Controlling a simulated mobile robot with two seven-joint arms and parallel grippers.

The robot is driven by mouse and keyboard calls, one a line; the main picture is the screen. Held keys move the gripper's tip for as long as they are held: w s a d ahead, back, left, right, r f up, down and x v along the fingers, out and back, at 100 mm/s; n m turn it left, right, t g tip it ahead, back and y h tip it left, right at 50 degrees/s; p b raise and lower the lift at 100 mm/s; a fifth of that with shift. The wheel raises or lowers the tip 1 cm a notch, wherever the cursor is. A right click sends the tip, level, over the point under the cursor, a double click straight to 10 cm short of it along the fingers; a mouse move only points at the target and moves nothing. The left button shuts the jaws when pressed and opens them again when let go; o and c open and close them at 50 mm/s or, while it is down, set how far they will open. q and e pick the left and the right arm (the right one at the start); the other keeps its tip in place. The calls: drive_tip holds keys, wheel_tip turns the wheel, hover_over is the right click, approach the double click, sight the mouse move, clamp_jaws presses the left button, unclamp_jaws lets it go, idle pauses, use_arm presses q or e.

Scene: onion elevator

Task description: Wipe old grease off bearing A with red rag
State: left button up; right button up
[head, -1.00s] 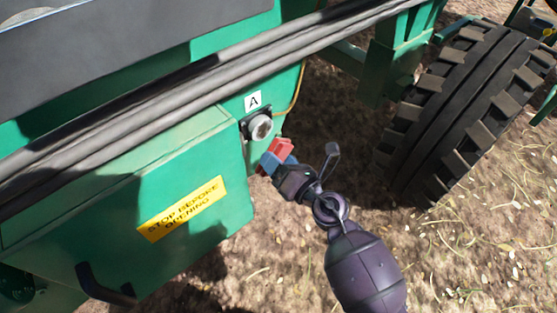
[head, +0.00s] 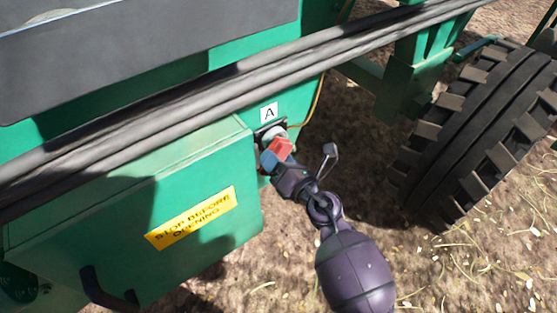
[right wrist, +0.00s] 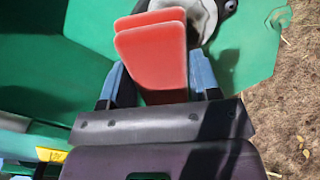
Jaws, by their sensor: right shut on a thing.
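Bearing A (head: 267,132) is a grey round unit in a dark mount on the green panel, just under the white "A" label (head: 269,112). My right gripper (head: 271,160) is shut on the folded red rag (head: 281,148), which lies over or right against the front of the bearing and hides part of it. In the right wrist view, the red rag (right wrist: 158,50) stands between the blue fingers (right wrist: 158,85), and the bearing (right wrist: 203,14) shows behind its top end. Whether rag and bearing touch is hard to tell. My left gripper is not in view.
A green box with a yellow "STOP BEFORE OPENING" sign (head: 191,218) and a black handle (head: 100,290) is left of my arm. Thick dark pipes (head: 200,115) run above the bearing. A large tyre (head: 480,125) stands at right. Bare ground lies between.

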drive_tip(key=shift+x, duration=1)
idle(0.6)
drive_tip(key=shift+w+d, duration=0.45)
drive_tip(key=shift+d, duration=0.25)
drive_tip(key=shift+w+d, duration=0.45)
drive_tip(key=shift+d, duration=0.3)
drive_tip(key=shift+w+d+r+p, duration=0.15)
drive_tip(key=shift+w+p, duration=0.15)
drive_tip(key=shift+p, duration=0.1)
drive_tip(key=shift+s+a, duration=0.7)
drive_tip(key=shift+a, duration=0.35)
drive_tip(key=shift+s+a+p, duration=0.4)
drive_tip(key=shift+s+a, duration=0.15)
drive_tip(key=shift+a, duration=0.1)
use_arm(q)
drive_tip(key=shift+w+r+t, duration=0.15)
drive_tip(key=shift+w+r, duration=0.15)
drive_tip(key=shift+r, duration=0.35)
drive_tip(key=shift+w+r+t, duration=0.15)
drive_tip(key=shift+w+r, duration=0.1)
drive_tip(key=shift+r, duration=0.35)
